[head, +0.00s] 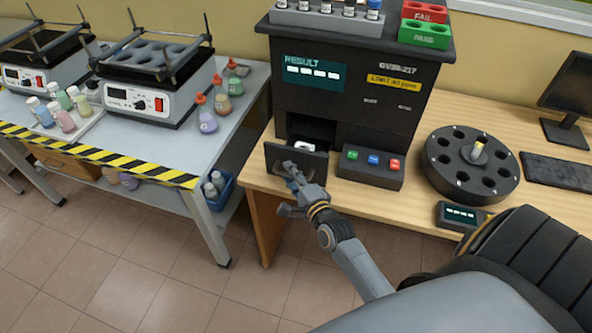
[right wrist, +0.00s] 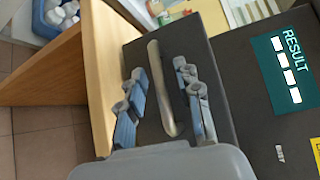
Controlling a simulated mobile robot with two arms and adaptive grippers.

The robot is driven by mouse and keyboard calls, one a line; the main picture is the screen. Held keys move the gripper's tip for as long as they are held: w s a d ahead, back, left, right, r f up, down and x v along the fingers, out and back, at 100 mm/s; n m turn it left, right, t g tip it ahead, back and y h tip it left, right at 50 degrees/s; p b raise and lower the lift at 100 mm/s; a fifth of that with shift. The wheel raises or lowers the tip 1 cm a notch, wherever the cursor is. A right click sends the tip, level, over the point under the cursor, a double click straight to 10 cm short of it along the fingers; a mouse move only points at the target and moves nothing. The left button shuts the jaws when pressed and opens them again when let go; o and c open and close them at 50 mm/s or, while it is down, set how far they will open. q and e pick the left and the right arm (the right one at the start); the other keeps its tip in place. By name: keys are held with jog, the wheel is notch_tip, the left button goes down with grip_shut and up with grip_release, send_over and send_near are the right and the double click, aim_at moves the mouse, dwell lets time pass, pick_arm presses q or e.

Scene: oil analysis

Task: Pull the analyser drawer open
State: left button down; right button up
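The black analyser (head: 350,90) stands on the wooden bench with a RESULT screen (head: 314,74). Its dark drawer front (head: 318,166) stands out from the body at lower left. A dark opening shows behind it, with a small white piece (head: 303,145) inside. In the right wrist view a pale upright bar handle (right wrist: 162,88) runs along the drawer front (right wrist: 215,60). My right gripper (right wrist: 163,98) is open, one finger on each side of the handle, with gaps visible between. In the head view the gripper (head: 290,178) covers the handle. My left gripper is not in view.
A button panel (head: 368,168) sits right of the drawer. A round black carousel (head: 472,168) and small display (head: 462,215) lie further right. A metal table (head: 240,115) with shakers and bottles is at left. Open floor lies in front of the drawer.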

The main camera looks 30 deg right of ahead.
jog(key=s+r, duration=0.1)
jog(key=s, duration=1)
jog(key=shift+s+a+r, duration=0.35)
jog(key=shift+a, duration=0.1)
jog(key=s+a+f+n+g+y, duration=0.1)
jog(key=s+a+f+n+g, duration=0.2)
jog(key=f, duration=0.7)
jog(key=s+f+n+g, duration=0.2)
jog(key=s+f+n, duration=0.15)
jog(key=f, duration=0.55)
jog(key=s+a+f+n+g+y, duration=0.1)
jog(key=s+a+f+n+g, duration=0.2)
jog(key=f, duration=0.7)
jog(key=s+f+n+g, duration=0.3)
jog(key=s+f+n, duration=0.3)
jog(key=s, duration=0.6)
jog(key=s+d+f+n+g, duration=0.1)
jog(key=s+f+n+g, duration=0.3)
jog(key=s+f+n, duration=0.3)
jog(key=s+f, duration=0.3)
jog(key=s, duration=0.1)
jog(key=shift+s+d+f+h, duration=0.25)
jog(key=shift+s+h, duration=0.15)
jog(key=shift+s, duration=0.1)
